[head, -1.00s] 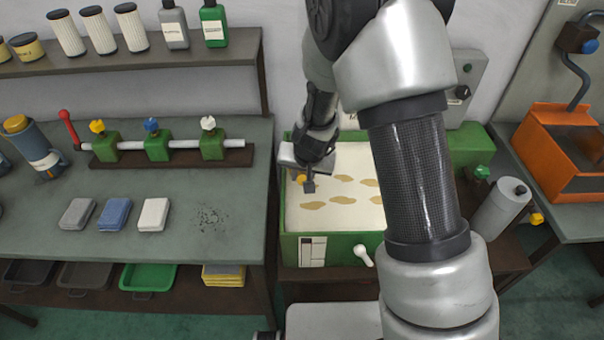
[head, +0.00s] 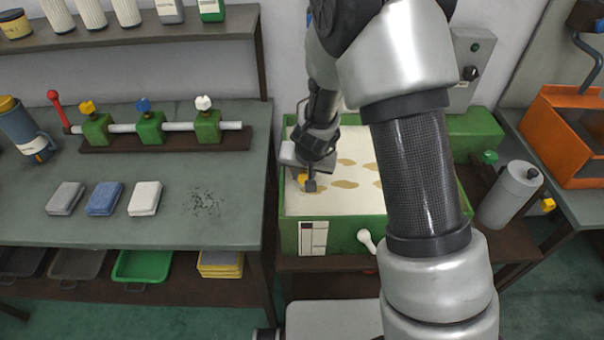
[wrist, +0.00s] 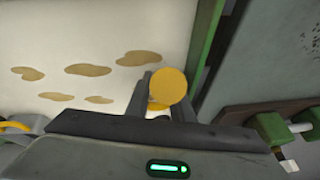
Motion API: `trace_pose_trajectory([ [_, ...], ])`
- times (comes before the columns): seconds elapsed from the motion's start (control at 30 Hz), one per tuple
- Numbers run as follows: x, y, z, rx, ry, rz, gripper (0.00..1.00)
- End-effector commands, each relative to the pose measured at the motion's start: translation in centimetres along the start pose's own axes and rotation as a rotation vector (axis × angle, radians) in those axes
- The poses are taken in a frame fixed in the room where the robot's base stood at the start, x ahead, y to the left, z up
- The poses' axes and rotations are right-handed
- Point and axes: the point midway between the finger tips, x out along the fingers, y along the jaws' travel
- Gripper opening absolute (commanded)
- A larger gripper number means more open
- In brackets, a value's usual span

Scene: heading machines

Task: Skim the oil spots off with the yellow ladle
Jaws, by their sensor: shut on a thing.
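In the head view my gripper (head: 309,184) is over the left part of the open green tank (head: 335,234). Its fingers are shut on the yellow ladle (head: 302,178), of which only a small yellow part shows there. In the wrist view the ladle's round yellow end (wrist: 167,86) stands between the two dark fingers (wrist: 160,105). The rest of the ladle is hidden. Several brown oil spots (head: 345,184) lie on the pale liquid; they also show in the wrist view (wrist: 88,70). I cannot tell whether the ladle touches the liquid.
A white lever (head: 367,240) sticks out from the tank's front. A grey canister (head: 510,193) stands right of the tank. The left bench (head: 100,222) holds several pads and a valve rail (head: 170,127). A yellow curved thing (wrist: 15,125) shows at the wrist view's left edge.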

Motion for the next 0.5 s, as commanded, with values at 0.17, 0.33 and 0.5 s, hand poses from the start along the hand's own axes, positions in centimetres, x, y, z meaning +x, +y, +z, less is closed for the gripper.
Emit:
trace_pose_trajectory([
  [0.17,-0.1,1.4,-0.4,0.004,0.004,0.001,0.03],
  [0.33,-0.2,2.6,-0.6,0.004,0.004,0.0,0.03],
  [0.5,-0.3,3.8,-0.8,0.004,0.004,0.001,0.03],
])
